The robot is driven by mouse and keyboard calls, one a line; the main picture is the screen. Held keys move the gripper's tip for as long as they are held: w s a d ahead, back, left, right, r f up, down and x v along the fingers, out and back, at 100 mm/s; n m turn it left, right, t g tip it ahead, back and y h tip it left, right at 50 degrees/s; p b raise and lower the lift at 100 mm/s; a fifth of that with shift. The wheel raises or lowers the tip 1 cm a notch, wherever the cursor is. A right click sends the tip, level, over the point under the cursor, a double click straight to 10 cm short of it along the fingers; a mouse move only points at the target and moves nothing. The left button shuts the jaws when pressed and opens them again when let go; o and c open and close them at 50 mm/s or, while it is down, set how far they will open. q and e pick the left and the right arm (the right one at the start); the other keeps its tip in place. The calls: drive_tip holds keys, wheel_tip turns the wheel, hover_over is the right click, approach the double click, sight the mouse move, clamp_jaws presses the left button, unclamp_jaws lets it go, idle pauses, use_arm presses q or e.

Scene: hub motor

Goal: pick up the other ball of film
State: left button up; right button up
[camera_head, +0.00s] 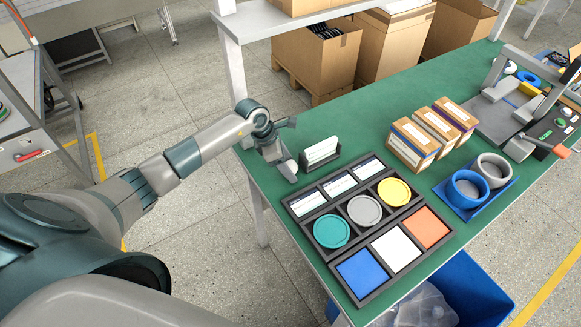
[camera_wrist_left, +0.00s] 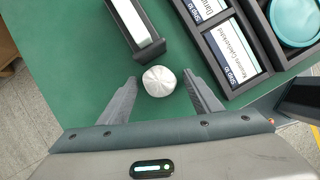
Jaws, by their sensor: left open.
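My left gripper (camera_wrist_left: 160,76) is open, with one finger on each side of the ball near the fingertips. Small gaps show between the fingers and the ball, so it is not gripped. In the head view my left gripper (camera_head: 287,147) is at the bench's left edge, beside the card holder; I cannot make out the ball there. My right gripper is not in view.
A dark card holder (camera_head: 320,153) stands just beyond the gripper. A dark sorting tray (camera_head: 318,209) with coloured lids and labels lies close to the right. Cardboard boxes (camera_head: 413,143) and a blue tray with rings (camera_head: 466,190) stand farther right. A blue bin (camera_head: 470,285) sits below the bench.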

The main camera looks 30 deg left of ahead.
sight(288, 163)
use_arm(q)
drive_tip(key=shift+c, duration=0.6)
drive_tip(key=c, duration=1)
drive_tip(key=shift+r, duration=0.15)
drive_tip(key=shift+w+r+b, duration=0.1)
drive_tip(key=shift+r+b, duration=0.3)
drive_tip(key=shift+r, duration=0.2)
wheel_tip(288, 163, up, 8)
drive_tip(key=b, duration=0.2)
drive_tip(key=shift+f+b, duration=0.25)
drive_tip(key=shift+b, duration=0.15)
drive_tip(key=shift+r, duration=0.55)
